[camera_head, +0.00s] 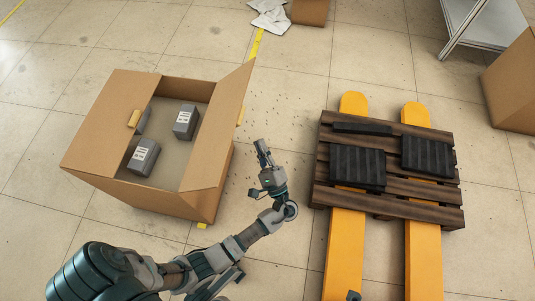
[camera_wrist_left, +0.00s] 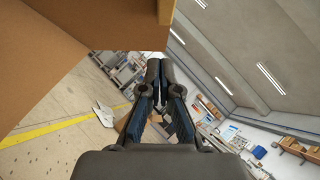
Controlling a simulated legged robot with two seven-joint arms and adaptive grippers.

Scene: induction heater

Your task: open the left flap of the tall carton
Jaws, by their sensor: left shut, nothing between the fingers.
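The tall brown carton (camera_head: 165,200) stands on the floor at the left of the head view, its top open. My left gripper (camera_head: 262,148) is shut and empty, to the right of the carton and apart from the right flap. In the left wrist view its fingers (camera_wrist_left: 158,68) are together below a brown carton panel (camera_wrist_left: 90,22).
A wooden pallet (camera_head: 390,200) with black ribbed pieces (camera_head: 357,168) rests on yellow forks (camera_head: 345,250) at the right. Another carton (camera_head: 514,85) is at the right edge.

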